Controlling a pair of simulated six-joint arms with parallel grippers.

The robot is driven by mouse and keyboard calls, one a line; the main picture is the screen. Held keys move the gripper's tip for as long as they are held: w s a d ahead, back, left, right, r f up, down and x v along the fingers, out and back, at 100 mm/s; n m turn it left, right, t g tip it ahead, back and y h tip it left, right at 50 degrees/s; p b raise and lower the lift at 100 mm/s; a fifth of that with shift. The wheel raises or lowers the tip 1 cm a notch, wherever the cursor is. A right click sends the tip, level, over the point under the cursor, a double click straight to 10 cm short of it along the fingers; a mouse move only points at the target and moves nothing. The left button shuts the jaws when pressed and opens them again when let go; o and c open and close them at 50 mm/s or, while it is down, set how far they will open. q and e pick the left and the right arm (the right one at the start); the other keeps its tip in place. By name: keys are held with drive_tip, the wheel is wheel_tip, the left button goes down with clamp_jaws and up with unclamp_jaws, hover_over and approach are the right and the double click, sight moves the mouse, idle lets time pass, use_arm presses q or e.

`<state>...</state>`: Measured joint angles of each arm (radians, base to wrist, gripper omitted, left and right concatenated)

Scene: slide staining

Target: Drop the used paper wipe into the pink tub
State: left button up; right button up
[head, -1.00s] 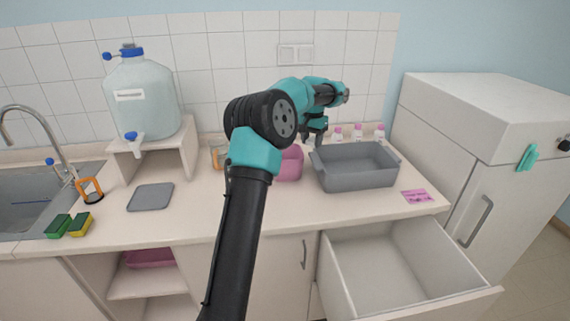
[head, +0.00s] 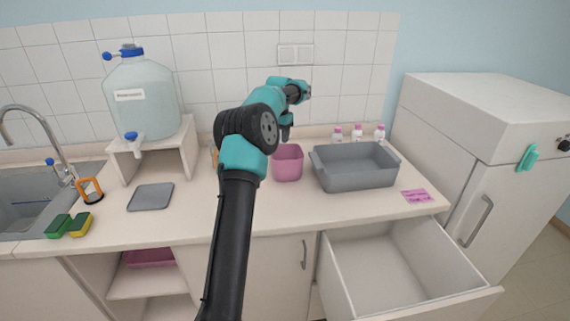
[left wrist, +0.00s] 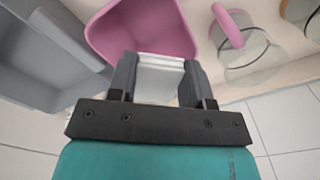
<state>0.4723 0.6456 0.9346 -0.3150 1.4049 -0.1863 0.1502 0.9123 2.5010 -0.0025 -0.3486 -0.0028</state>
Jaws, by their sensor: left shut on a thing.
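The pink tub (head: 287,166) stands on the counter, left of the grey basin, its opening facing up. My left gripper (left wrist: 158,66) is shut on the white paper wipe (left wrist: 159,80), which is held between the two fingers in the left wrist view. In that view the tub (left wrist: 150,28) lies just beyond the fingertips, with the wipe's far end overlapping the tub's near side. In the head view my arm reaches to the back of the tub; the wipe is hidden there. My right gripper is not in view.
The grey basin (head: 355,180) stands close to the tub's right. Small bottles (head: 357,133) stand behind it. An open drawer (head: 400,270) juts out at front right. A grey mat (head: 150,197) lies left.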

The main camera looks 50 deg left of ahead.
use_arm(q)
drive_tip(key=shift+f, duration=2.65)
drive_tip(key=o, duration=1)
drive_tip(key=shift+c, duration=0.2)
drive_tip(key=shift+r, duration=0.1)
wheel_tip(320, 180, up, 17)
drive_tip(key=shift+r, duration=0.15)
drive_tip(key=shift+f, duration=0.25)
